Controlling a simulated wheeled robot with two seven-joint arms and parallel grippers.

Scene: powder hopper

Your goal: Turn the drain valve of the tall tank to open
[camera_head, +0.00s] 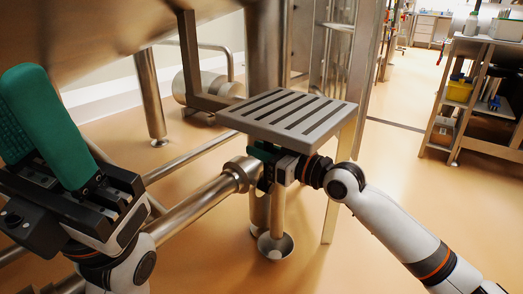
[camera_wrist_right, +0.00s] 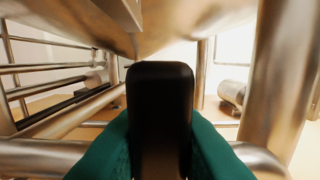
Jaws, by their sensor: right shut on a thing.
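The tall tank's metal underside (camera_head: 95,35) fills the upper left of the head view. A thick steel pipe (camera_head: 190,208) runs below it to a flanged end (camera_head: 242,172). My right gripper (camera_head: 262,158) is at that end, partly hidden under a slatted step. In the right wrist view, its green fingers (camera_wrist_right: 160,150) stand on both sides of a black valve handle (camera_wrist_right: 160,95) and grip it. The handle is hidden in the head view, and the valve body is mostly hidden. My left gripper (camera_head: 45,125) is raised at the left, apart from the pipe; its finger gap does not show clearly.
The grey slatted step (camera_head: 290,115) sits just above my right gripper. Steel legs and rails (camera_head: 150,95) stand around the pipe. A shelf cart (camera_head: 470,95) with a yellow bin (camera_head: 460,91) is at the back right. The floor to the right (camera_head: 440,195) is clear.

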